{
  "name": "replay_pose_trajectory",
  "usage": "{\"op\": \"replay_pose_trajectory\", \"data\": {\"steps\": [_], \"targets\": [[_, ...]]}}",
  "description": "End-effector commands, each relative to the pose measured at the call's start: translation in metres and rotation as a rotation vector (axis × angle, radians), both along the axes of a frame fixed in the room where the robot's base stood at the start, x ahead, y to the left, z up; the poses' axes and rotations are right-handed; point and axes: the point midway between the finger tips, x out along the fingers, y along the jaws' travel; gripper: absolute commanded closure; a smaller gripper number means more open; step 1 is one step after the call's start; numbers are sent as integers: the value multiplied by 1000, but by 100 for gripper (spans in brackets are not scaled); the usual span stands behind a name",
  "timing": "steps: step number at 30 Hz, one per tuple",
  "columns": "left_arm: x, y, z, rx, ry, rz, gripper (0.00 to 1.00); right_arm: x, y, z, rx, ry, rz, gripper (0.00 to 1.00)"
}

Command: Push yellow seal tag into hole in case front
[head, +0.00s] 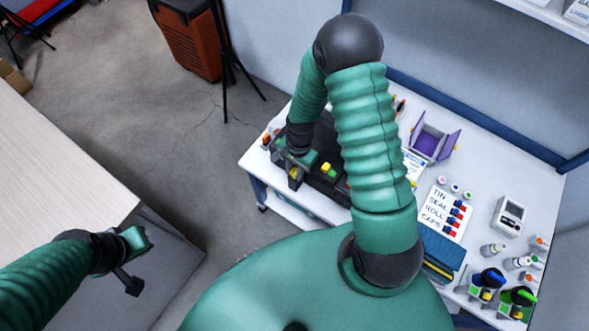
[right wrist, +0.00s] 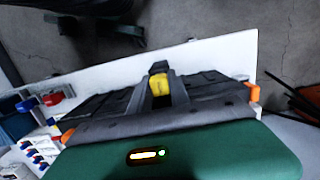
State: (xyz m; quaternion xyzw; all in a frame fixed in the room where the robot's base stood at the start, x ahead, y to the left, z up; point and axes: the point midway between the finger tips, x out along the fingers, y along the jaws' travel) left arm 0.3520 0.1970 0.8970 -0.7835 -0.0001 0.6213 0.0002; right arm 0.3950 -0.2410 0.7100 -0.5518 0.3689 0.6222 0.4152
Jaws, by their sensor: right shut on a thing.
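The black case (head: 328,140) lies at the left end of the white table, partly hidden by my right arm. My right gripper (head: 294,178) is at the case's left front side, pointing down, shut on the yellow seal tag (right wrist: 162,86). In the right wrist view the tag sits between the dark fingers (right wrist: 160,78), with the case (right wrist: 205,84) spread out beyond them. The hole in the case front cannot be made out. My left gripper (head: 132,268) is far from the case, at lower left beside a grey cabinet; its finger opening is unclear.
A pale bench (head: 60,170) stands at left, with open floor between.

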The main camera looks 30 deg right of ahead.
Motion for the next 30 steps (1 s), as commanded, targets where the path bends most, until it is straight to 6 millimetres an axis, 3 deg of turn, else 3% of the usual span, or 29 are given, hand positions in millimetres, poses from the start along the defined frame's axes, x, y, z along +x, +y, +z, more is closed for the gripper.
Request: {"op": "replay_pose_trajectory", "data": {"steps": [27, 28, 30], "targets": [[0, 0, 1, 0, 0, 0, 100, 0, 0, -5, 1, 1, 0, 100], [0, 0, 1, 0, 0, 0, 100, 0, 0, -5, 1, 1, 0, 75], [0, 0, 1, 0, 0, 0, 100, 0, 0, -5, 1, 0, 0, 66]]}}
